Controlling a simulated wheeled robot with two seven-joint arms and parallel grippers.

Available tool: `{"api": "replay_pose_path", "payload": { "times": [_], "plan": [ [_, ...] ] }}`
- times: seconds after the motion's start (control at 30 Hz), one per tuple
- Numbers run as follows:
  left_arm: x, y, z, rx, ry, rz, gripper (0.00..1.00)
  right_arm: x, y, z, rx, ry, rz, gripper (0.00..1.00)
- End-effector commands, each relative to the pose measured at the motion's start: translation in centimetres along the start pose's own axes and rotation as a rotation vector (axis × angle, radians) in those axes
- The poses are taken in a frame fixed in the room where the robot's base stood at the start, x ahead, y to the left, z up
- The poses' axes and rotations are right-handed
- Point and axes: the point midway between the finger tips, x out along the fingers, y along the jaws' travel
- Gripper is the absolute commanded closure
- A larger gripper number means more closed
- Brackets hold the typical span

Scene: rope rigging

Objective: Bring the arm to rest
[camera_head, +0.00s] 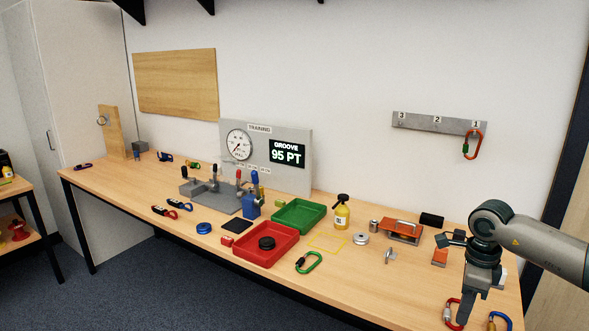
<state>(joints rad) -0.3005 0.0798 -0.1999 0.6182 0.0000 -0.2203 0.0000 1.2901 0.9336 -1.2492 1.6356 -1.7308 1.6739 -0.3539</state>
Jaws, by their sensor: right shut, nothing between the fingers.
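My right arm comes in from the right edge. Its gripper (466,310) points down at the bench's front right corner and is shut and empty. A red carabiner (450,314) lies just left of the fingers, partly hidden by them. A blue carabiner (500,320) lies to their right, cut by the frame's bottom edge. I cannot tell whether the fingers touch either one. My left gripper is not in view.
The wooden bench (350,288) holds a red tray (262,258), a green tray (299,228), a green carabiner (309,263) and a yellow spray bottle (342,214). A numbered rail (438,124) on the wall carries a red carabiner (472,146). A training gauge panel (267,155) stands behind.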

Motion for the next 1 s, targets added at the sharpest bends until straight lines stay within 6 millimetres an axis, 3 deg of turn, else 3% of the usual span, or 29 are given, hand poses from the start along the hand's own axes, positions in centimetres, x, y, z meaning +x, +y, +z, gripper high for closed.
{"api": "replay_pose_path", "payload": {
  "times": [0.37, 0.57, 0.77, 1.0],
  "plan": [
    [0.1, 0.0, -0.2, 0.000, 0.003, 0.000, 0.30, 2.2, 1.4, 2.9, 0.024, -0.089, 0.080, 1.00],
    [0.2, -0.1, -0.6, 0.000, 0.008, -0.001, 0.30, 4.2, 2.8, 5.8, 0.057, -0.182, 0.165, 1.00],
    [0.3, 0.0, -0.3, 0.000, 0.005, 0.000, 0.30, 7.0, 5.2, 10.6, 0.138, -0.335, 0.310, 1.00],
    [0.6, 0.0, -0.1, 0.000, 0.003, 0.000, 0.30, 11.8, 8.7, 19.2, 0.421, -0.644, 0.629, 1.00]
  ]
}}
